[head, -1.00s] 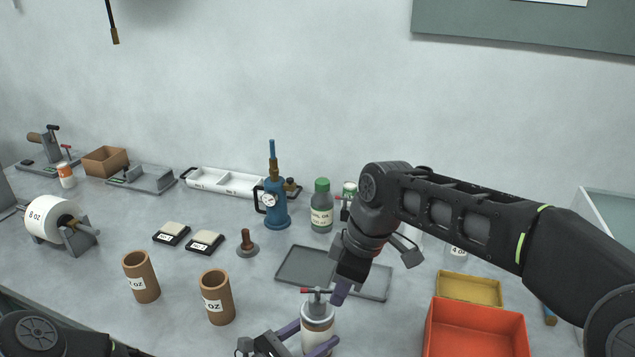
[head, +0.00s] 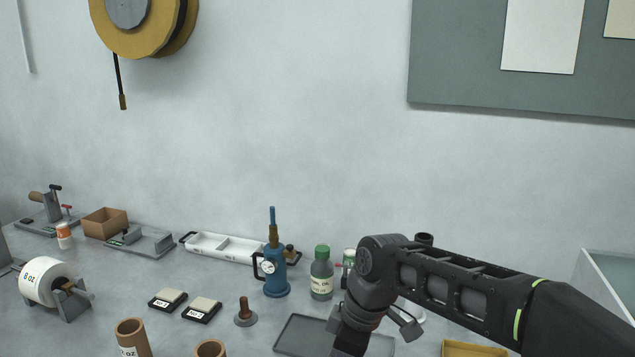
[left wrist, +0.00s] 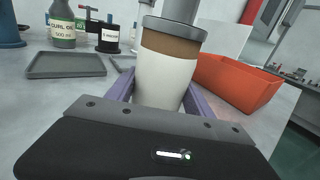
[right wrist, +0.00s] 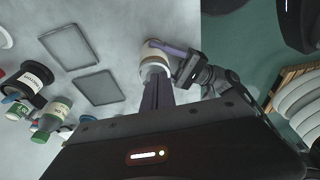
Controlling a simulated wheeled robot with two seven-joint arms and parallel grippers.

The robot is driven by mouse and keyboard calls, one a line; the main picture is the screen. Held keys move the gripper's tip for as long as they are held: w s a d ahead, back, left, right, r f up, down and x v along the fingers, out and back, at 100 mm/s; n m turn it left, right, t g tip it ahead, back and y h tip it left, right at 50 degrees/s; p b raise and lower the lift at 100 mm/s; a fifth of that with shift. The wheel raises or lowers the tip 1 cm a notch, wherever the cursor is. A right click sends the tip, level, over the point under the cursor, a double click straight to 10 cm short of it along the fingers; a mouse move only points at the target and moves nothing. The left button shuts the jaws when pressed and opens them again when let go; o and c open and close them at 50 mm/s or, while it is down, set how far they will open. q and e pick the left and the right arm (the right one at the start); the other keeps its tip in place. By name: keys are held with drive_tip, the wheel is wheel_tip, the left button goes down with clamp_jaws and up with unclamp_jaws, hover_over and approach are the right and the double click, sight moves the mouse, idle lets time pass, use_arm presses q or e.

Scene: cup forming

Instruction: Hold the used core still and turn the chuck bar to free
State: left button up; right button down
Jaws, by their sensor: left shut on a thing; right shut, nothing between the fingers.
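The used core (left wrist: 165,80), brown with a white band, stands upright in the left wrist view with a grey chuck (left wrist: 174,30) on its top. The purple fingers of my left gripper (left wrist: 160,98) are shut around its sides. In the right wrist view the core (right wrist: 153,70) is beyond the fingertips of my right gripper (right wrist: 158,84). Those fingers are shut together and empty, close to the core's top; I cannot tell whether they touch. The chuck bar is not clearly visible. The head view cuts off the core and both grippers' fingers.
A red bin (left wrist: 235,82) stands right of the core. Brown cardboard tubes (head: 132,340), a blue pump (head: 275,274) and small black pads (head: 201,309) stand left on the bench.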

drive_tip(key=shift+w+a, duration=0.2)
drive_tip(key=shift+a, duration=0.05)
idle(0.4)
drive_tip(key=shift+w+d, duration=0.25)
drive_tip(key=shift+w, duration=0.05)
idle(0.5)
drive_tip(key=shift+w+d, duration=0.2)
drive_tip(key=shift+w, duration=0.65)
drive_tip(key=shift+w, duration=0.25)
drive_tip(key=shift+d, duration=0.15)
drive_tip(key=shift+d, duration=0.3)
idle(0.3)
